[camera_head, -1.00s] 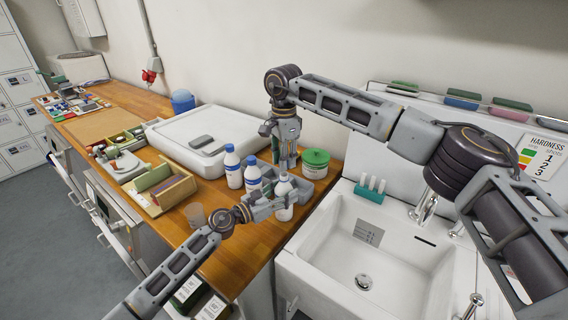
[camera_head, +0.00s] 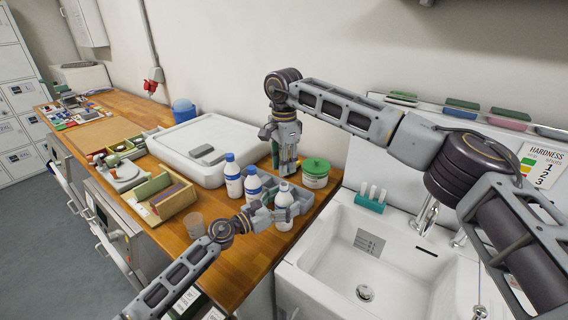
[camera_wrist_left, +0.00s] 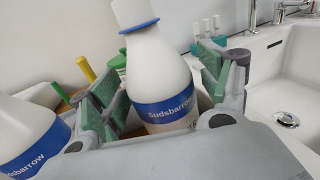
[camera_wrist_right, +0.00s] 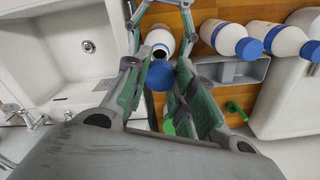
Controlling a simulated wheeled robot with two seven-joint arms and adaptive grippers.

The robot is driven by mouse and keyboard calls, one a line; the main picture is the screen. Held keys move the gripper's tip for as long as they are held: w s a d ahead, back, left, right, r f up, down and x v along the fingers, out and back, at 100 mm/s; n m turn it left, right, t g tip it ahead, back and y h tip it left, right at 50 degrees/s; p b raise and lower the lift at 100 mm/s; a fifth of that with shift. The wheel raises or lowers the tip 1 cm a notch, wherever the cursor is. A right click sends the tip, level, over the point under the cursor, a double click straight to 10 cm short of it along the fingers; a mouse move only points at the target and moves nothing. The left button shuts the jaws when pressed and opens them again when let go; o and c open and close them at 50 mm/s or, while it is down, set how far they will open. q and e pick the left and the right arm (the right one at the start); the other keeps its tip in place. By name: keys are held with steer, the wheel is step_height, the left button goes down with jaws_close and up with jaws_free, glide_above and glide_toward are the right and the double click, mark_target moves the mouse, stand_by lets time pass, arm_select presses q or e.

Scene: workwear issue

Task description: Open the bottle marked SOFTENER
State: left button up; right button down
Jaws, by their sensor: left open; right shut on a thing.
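A white bottle (camera_head: 284,207) with a blue label stands at the counter's sink end. The left wrist view shows "Sudsbarrow" on this bottle (camera_wrist_left: 165,75); the product word below is not readable. In the right wrist view its mouth shows dark and uncapped (camera_wrist_right: 172,46). My left gripper (camera_head: 272,213) is open, its fingers on either side of the bottle. My right gripper (camera_head: 286,172) is above and behind the bottle, shut on a blue cap (camera_wrist_right: 160,75), apart from the mouth. Two more bottles with blue caps, (camera_head: 232,178) and (camera_head: 252,186), stand to the left.
A green-lidded tub (camera_head: 315,172) stands behind the bottle, near a grey caddy (camera_wrist_right: 235,72). The white sink (camera_head: 325,245) lies right. A clear cup (camera_head: 194,226) stands near the front edge.

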arm_select(q)
steer(key=shift+a, duration=0.15)
steer(key=v, duration=1.1)
steer(key=shift+s+a, duration=0.25)
steer(key=shift+s, duration=0.05)
steer(key=shift+s+f, duration=0.1)
stand_by(0.5)
